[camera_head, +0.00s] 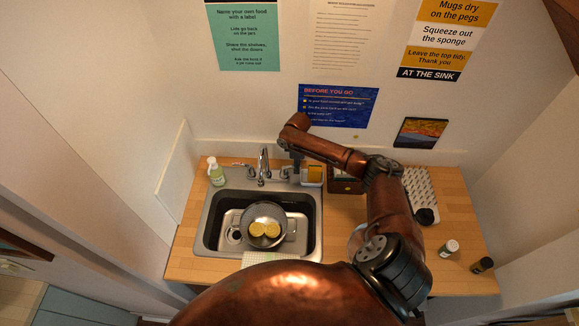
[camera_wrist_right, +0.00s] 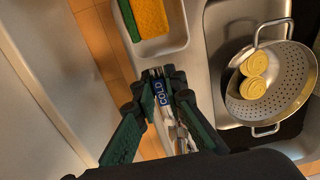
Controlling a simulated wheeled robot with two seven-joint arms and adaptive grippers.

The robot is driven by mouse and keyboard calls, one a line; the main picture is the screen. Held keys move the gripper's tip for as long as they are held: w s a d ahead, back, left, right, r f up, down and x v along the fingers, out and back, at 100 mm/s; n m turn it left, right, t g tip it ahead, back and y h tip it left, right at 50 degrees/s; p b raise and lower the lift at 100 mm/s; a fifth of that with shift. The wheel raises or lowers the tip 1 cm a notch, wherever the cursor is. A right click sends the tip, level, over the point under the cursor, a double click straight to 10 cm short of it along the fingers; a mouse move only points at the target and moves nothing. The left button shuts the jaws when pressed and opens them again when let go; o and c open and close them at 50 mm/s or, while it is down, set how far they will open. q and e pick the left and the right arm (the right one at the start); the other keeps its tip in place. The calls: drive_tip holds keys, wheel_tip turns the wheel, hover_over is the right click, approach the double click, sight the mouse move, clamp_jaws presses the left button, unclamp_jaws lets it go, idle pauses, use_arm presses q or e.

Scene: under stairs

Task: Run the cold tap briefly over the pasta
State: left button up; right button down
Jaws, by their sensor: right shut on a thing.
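The steel sink (camera_head: 208,236) holds a colander (camera_head: 247,215) with yellow pasta nests (camera_head: 265,229) in it. The colander and pasta also show at the right of the right wrist view (camera_wrist_right: 254,77). The chrome tap (camera_head: 264,163) stands at the sink's back edge, and I see no water stream from it. My right gripper (camera_head: 297,170) is at the right side of the tap. In the right wrist view its fingers (camera_wrist_right: 161,78) are shut on the cold tap handle (camera_wrist_right: 161,93), whose blue label reads COLD. My left gripper is out of view.
A caddy with a yellow and green sponge (camera_wrist_right: 150,17) is close beside my right gripper. A soap bottle (camera_head: 216,172) stands at the sink's left back corner. The wall is close behind the tap.

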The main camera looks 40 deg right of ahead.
drive_tip(key=m+p, duration=0.1)
drive_tip(key=p, duration=0.1)
drive_tip(key=a+m+p, duration=0.1)
drive_tip(key=p, duration=0.1)
drive_tip(key=s+a+m+p, duration=0.1)
drive_tip(key=m, duration=0.1)
drive_tip(key=shift+r+p, duration=0.25)
drive_tip(key=shift+p, duration=0.15)
drive_tip(key=shift+s+a+f+m, duration=0.15)
drive_tip(key=shift+a+m, duration=0.05)
drive_tip(key=shift+m, duration=0.5)
drive_tip(key=shift+s+a+f+m, duration=0.15)
drive_tip(key=shift+a+m, duration=0.15)
drive_tip(key=shift+m, duration=0.5)
drive_tip(key=a+m, duration=0.1)
drive_tip(key=m, duration=0.2)
drive_tip(key=shift+s+a+m, duration=0.1)
drive_tip(key=shift+a+m, duration=0.3)
drive_tip(key=shift+d, duration=0.1)
idle(2.1)
